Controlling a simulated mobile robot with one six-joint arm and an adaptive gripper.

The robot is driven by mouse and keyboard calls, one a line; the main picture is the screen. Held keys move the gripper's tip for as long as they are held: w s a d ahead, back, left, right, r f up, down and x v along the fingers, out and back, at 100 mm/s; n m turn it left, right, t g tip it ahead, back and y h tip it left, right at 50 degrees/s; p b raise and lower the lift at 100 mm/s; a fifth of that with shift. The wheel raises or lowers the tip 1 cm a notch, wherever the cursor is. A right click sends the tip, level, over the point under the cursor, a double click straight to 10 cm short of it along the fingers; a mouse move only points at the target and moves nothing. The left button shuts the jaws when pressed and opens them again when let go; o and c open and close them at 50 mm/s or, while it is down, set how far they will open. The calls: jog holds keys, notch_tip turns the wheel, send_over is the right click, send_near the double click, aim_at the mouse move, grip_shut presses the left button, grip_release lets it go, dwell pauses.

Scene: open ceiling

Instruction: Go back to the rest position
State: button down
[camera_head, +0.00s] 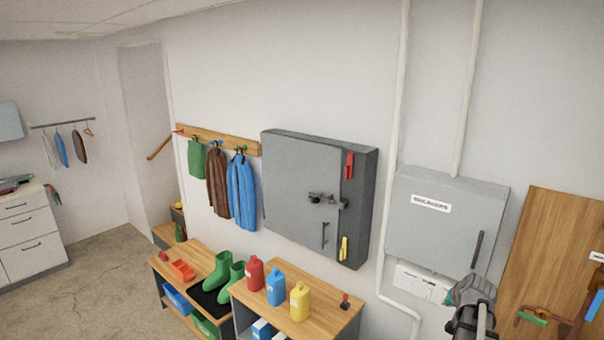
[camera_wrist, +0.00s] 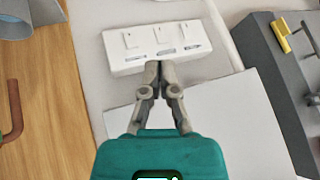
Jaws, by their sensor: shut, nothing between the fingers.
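My gripper (camera_head: 450,297) is at the lower right of the head view, in front of the wall just below the grey labelled wall box (camera_head: 445,215). In the wrist view my gripper (camera_wrist: 159,67) is shut and empty. Its tips overlap the lower edge of a white switch panel (camera_wrist: 158,42) with several small switches. I cannot tell whether the tips touch it. The same switch panel (camera_head: 420,283) shows just left of my gripper in the head view.
A grey cabinet (camera_head: 302,188) with a red and a yellow handle hangs left of a white pipe. Below it, a wooden-topped bench (camera_head: 325,313) holds red, blue and yellow bottles. A wooden board (camera_head: 550,250) with tools is at right. Floor (camera_head: 95,290) is clear at left.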

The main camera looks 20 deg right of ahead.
jog(key=w+a+f+n+g+y, duration=0.1)
jog(key=w+a+n, duration=0.15)
jog(key=a, duration=1.05)
jog(key=w+a+f+n+g+y, duration=0.2)
jog(key=w+a, duration=0.2)
jog(key=a, duration=0.8)
jog(key=s+a+n+g, duration=0.2)
jog(key=a, duration=0.9)
jog(key=s+a+n+g, duration=0.1)
jog(key=s+a+n, duration=0.15)
jog(key=a, duration=0.95)
notch_tip(320, 180, down, 16)
jog(key=s+g+b, duration=0.1)
jog(key=s+b, duration=0.1)
jog(key=b, duration=1.3)
jog(key=shift+s+d+h, duration=0.25)
jog(key=shift+s+h, duration=0.05)
jog(key=shift+s, duration=0.05)
